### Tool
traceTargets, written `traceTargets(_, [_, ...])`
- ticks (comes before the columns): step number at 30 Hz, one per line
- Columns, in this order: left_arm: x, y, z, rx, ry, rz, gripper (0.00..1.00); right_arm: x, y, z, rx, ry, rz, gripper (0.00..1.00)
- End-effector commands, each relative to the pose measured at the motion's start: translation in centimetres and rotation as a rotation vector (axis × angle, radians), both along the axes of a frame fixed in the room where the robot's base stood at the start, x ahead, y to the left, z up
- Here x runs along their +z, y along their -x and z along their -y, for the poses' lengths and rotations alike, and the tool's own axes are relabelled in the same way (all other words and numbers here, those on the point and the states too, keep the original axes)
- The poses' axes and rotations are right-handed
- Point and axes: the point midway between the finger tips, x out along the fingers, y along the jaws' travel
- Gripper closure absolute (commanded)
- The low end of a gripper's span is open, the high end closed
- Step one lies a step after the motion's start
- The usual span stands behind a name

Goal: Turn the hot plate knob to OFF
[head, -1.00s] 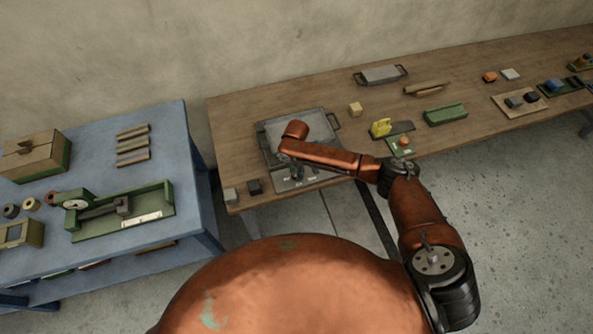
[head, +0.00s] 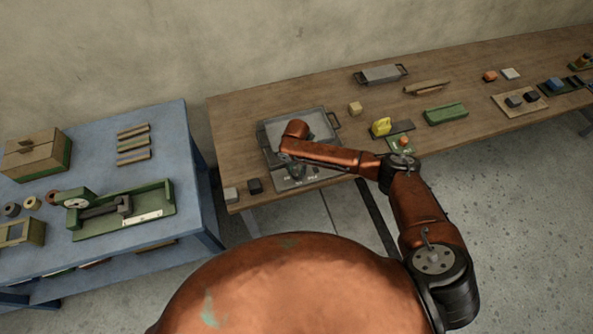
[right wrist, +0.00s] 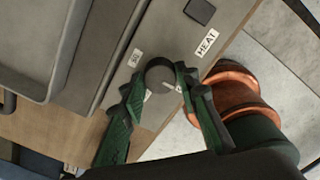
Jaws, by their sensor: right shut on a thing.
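The hot plate (head: 318,122) is a grey unit with a flat, rimmed top. It sits on the wooden bench, with its control panel on the near edge. In the right wrist view, the round dark knob (right wrist: 159,72) is on the panel between a small white label (right wrist: 136,58) and a label reading HEAT (right wrist: 207,42). My right gripper (right wrist: 160,82) has its green fingers on opposite sides of the knob and is shut on it. In the head view the right gripper (head: 296,172) is small and partly hidden under my arm. The knob's pointer setting is unclear. My left gripper is out of view.
A blue table (head: 180,130) stands at the left.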

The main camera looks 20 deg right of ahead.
Motion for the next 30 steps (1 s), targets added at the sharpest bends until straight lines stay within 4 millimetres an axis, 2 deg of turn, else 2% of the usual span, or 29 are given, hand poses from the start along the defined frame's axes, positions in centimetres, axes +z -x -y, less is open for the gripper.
traceTargets(9, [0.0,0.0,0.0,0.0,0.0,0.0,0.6,0.0,0.0,-0.1,0.004,-0.001,0.001,0.95])
traceTargets(10, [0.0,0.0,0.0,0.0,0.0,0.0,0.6,0.0,0.0,-0.1,0.004,-0.001,0.001,0.71])
traceTargets(17, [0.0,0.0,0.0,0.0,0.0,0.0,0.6,0.0,0.0,0.0,0.002,0.0,0.0,0.55])
traceTargets(26, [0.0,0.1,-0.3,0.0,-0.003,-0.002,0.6,0.1,0.0,0.0,0.001,0.0,0.0,0.53])
traceTargets(30, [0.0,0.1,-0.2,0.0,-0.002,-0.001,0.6,1.3,-0.1,0.0,0.001,-0.001,0.002,0.53])
